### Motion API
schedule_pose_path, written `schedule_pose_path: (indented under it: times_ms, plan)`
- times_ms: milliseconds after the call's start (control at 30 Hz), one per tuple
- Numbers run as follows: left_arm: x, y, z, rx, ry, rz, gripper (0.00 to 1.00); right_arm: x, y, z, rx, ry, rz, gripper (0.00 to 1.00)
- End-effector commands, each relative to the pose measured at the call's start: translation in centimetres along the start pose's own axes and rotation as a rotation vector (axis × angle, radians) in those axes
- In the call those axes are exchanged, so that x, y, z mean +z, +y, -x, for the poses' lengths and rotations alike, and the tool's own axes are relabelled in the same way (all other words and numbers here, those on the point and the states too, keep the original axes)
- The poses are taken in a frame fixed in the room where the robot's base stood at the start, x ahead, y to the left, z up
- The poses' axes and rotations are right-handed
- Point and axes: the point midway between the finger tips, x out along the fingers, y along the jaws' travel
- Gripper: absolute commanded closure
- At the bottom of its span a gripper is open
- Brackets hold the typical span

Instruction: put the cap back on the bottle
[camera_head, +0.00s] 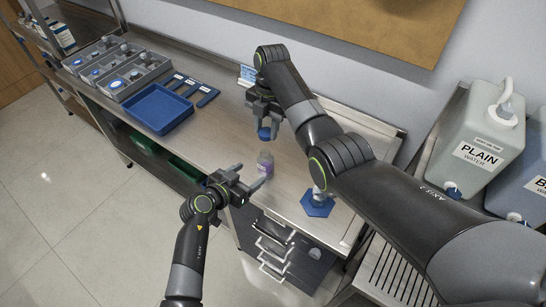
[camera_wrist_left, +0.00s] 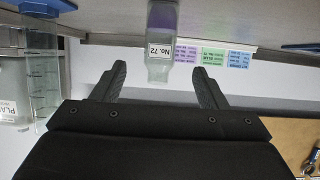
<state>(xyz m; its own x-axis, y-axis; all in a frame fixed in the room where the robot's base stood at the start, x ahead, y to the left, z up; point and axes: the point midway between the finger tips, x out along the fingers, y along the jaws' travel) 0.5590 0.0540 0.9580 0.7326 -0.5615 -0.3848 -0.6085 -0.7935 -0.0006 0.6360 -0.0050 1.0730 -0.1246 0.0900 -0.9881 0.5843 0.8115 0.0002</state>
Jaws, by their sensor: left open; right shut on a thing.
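A small clear bottle (camera_head: 265,165) with purple contents stands uncapped on the steel bench near its front edge. In the left wrist view the bottle (camera_wrist_left: 160,45) appears upside down, with a label reading "No. 72". My left gripper (camera_head: 249,178) is open beside the bottle; its fingers point toward it and appear on either side of it in the left wrist view, without clear contact. My right gripper (camera_head: 265,119) is shut on the blue cap (camera_head: 264,133), holding it above and slightly behind the bottle.
A blue tray (camera_head: 157,109), blue labelled strips (camera_head: 190,87) and a grey sectioned rack (camera_head: 117,68) occupy the bench's left. A blue hexagonal base (camera_head: 317,206) stands right of the bottle, partly under my right arm. A "PLAIN WATER" container (camera_head: 480,135) is at right.

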Motion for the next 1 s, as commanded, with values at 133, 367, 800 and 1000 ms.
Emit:
schedule_pose_path:
  times_ms: [133, 367, 800, 1000]
  plan:
    - [-0.1, 0.0, 0.0, -0.001, -0.004, -0.001, 0.33, -0.1, 0.1, 0.0, -0.001, 0.0, 0.004, 0.85]
    - [-0.1, 0.0, -0.1, -0.001, -0.003, -0.001, 0.33, -0.1, 0.1, 0.0, 0.0, 0.0, 0.002, 0.85]
    - [-0.1, -0.1, -4.5, 0.001, -0.003, -0.002, 0.33, -0.1, 0.1, 0.0, 0.0, 0.0, 0.002, 0.85]
    - [-0.1, 0.0, -7.0, 0.001, -0.002, 0.0, 0.33, 0.0, 0.0, 0.0, 0.0, 0.0, 0.001, 0.85]
